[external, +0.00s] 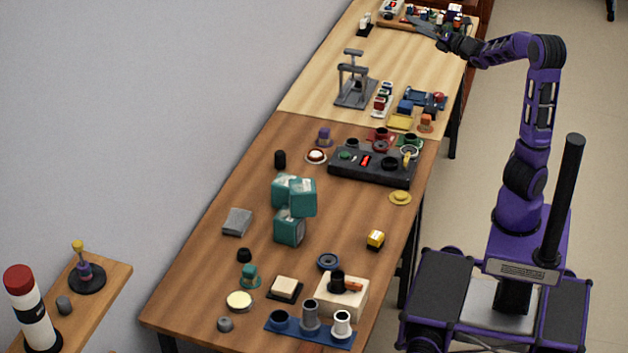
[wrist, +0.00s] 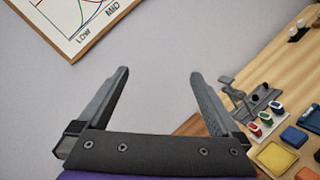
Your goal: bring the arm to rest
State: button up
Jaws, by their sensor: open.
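My gripper (external: 420,25) is at the end of my purple arm, stretched out leftward over the far end of the light wooden table in the external view. In the wrist view my gripper (wrist: 160,73) shows two dark fingers spread wide apart with nothing between them. Behind the fingers is bare grey wall. My arm is raised and bent, with its upper part standing above my base at the right of the external view. How high the fingers are above the table is hard to tell.
A grey stand (external: 355,85) and several small coloured items are on the light table (external: 315,95). The dark brown table (external: 200,285) holds stacked teal blocks (external: 290,228) and a black panel (external: 373,168). A framed chart (wrist: 75,22) hangs on the wall. Open floor lies right of the tables.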

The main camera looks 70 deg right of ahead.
jog(key=a+f+m+g+y, duration=0.3)
jog(key=a+f+m+g, duration=0.4)
jog(key=a+m, duration=0.75)
jog(key=s+a+f+m+g+y+p, duration=0.1)
jog(key=s+a+m, duration=0.3)
jog(key=s+a, duration=0.4)
jog(key=s+a+f+m+g+y, duration=0.2)
jog(key=s+a, duration=0.6)
jog(key=a, duration=0.7)
jog(key=shift+a+f+m+g+p, duration=0.35)
jog(key=shift+f+m+g, duration=0.4)
jog(key=shift+m+g, duration=0.45)
